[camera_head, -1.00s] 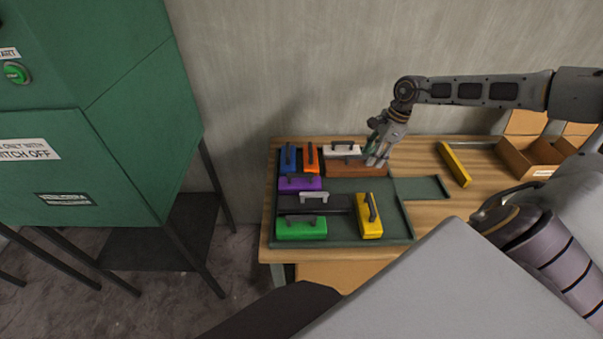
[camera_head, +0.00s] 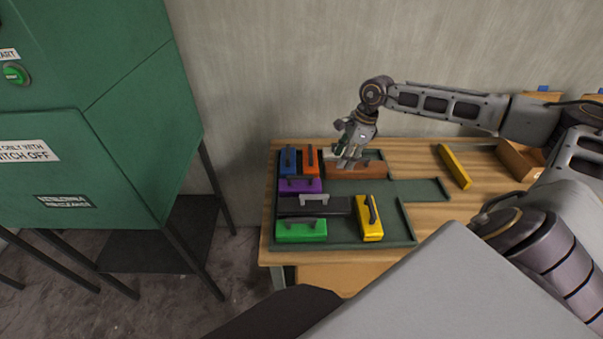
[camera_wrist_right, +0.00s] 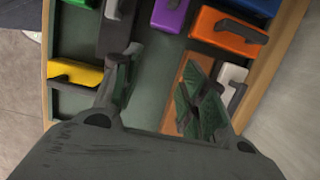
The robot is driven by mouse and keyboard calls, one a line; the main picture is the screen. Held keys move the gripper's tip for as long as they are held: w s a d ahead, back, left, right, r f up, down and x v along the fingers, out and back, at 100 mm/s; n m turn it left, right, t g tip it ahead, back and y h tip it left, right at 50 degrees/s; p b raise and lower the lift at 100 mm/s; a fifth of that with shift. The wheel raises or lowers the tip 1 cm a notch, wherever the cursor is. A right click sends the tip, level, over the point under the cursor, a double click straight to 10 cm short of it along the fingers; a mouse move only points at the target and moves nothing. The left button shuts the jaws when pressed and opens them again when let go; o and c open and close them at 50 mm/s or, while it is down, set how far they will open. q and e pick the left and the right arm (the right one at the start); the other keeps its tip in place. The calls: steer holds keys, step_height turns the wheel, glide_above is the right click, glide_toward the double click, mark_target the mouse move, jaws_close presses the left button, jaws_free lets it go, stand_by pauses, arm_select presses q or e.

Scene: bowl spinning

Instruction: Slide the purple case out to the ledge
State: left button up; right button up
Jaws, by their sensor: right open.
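The purple case (camera_head: 291,187), with a dark handle on top, lies at the left side of the green tray (camera_head: 409,232), below the blue and orange cases. It also shows at the top of the right wrist view (camera_wrist_right: 168,17). A narrow green ledge (camera_head: 425,192) juts from the tray's right side and is bare. My right gripper (camera_head: 347,160) is open, pointing down at the brown case (camera_head: 372,171). In the right wrist view its spread fingers (camera_wrist_right: 160,95) are apart from the purple case. My left gripper is not in view.
Blue (camera_head: 284,164), orange (camera_head: 315,166), dark grey (camera_head: 335,206), green (camera_head: 310,234) and yellow (camera_head: 370,228) cases fill much of the tray. A white case (camera_wrist_right: 229,76) lies beside the brown one. Bare tray floor shows right of the purple case. A yellow bar (camera_head: 454,166) lies on the table.

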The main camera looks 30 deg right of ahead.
steer(key=w+a, duration=0.1)
steer(key=a, duration=0.1)
steer(key=p, duration=0.3)
glide_toward(300, 176)
steer(key=shift+f, duration=0.5)
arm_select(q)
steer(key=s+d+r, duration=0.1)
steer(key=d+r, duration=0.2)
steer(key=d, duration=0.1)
arm_select(e)
steer(key=shift+a+f, duration=0.1)
steer(key=shift+f, duration=0.2)
steer(key=shift+w+a+f+b, duration=0.1)
steer(key=shift+f+b, duration=0.4)
steer(key=shift+f, duration=0.5)
steer(key=b+x, duration=0.2)
steer(key=shift+w+a+f, duration=0.1)
steer(key=shift+a+f, duration=0.05)
steer(key=shift+f, duration=0.1)
steer(key=shift+w+a+f+b, duration=0.1)
steer(key=shift+a+f+b, duration=0.05)
steer(key=shift+f+b, duration=0.5)
steer(key=shift+w+a+f+b, duration=0.1)
steer(key=shift+f+b, duration=0.3)
steer(key=shift+f, duration=0.1)
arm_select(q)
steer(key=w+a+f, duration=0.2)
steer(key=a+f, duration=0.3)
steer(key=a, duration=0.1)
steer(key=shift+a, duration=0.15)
